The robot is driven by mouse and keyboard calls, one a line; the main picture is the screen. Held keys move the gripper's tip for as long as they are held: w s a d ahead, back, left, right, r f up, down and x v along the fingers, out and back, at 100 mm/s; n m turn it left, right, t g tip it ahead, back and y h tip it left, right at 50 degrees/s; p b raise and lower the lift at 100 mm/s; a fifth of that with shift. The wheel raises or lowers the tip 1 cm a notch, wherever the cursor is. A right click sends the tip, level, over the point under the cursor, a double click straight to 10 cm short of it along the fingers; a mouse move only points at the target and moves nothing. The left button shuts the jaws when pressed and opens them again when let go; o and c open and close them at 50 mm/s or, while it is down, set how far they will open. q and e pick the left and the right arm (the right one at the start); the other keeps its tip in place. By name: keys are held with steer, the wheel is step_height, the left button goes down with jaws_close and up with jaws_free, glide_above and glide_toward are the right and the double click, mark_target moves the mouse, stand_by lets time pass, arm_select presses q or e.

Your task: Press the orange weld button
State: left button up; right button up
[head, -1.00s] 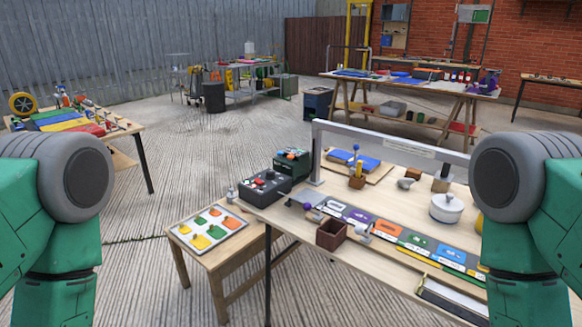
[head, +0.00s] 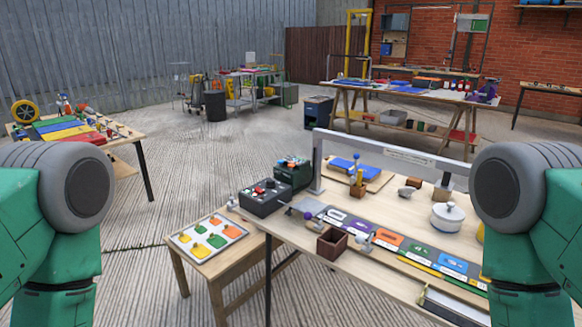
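A row of coloured panels lies along the workbench, with an orange panel (head: 388,243) between a purple one (head: 360,226) and a green one (head: 418,254). Its markings are too small to read, so I cannot tell whether it is the weld button. A dark control box (head: 264,197) with red and pale knobs stands at the bench's left end. A second dark green box (head: 292,171) with small coloured parts on top stands just behind it. Neither of my grippers is in view; only my green upper arms show at both sides, apart from the bench.
The workbench (head: 310,256) carries a brown open box (head: 331,243), a white lidded pot (head: 447,216) and a grey overhead frame (head: 390,152). A low stool (head: 217,268) with a tray of coloured shapes (head: 235,223) adjoins its left end. Open floor (head: 190,160) lies behind and left.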

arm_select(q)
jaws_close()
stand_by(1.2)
